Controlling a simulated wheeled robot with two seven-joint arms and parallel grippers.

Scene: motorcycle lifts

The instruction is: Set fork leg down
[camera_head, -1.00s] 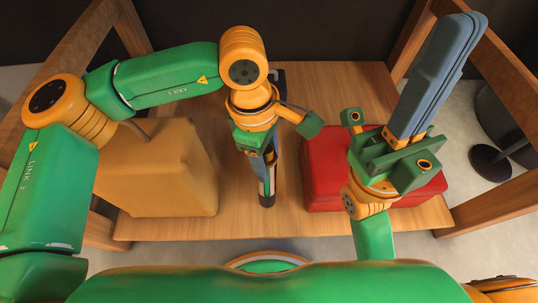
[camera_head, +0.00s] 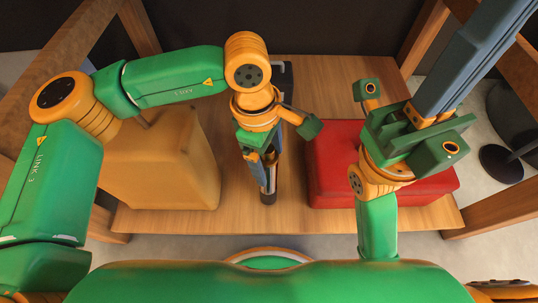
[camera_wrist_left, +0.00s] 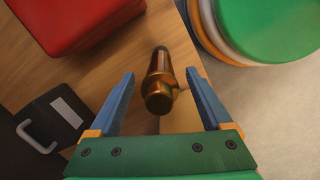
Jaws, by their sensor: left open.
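The fork leg, a dark and bronze tube with a round cap (camera_wrist_left: 159,92), shows in the left wrist view between two blue fingers, with gaps on both sides. In the head view its lower part (camera_head: 268,187) shows below my left gripper (camera_head: 262,174); the rest is hidden. My left gripper is open around the leg over the wooden table (camera_head: 330,85). I cannot tell for sure whether the leg stands upright. My right gripper (camera_head: 470,60) is raised at the upper right, its blue fingers pointing up and away, their tips cut off by the frame.
A red box (camera_head: 328,165) stands right of the leg and a tan block (camera_head: 165,170) left of it. A dark case with a handle (camera_wrist_left: 45,125) lies behind the leg. Wooden posts (camera_head: 425,40) frame the table. The table is bare behind the red box.

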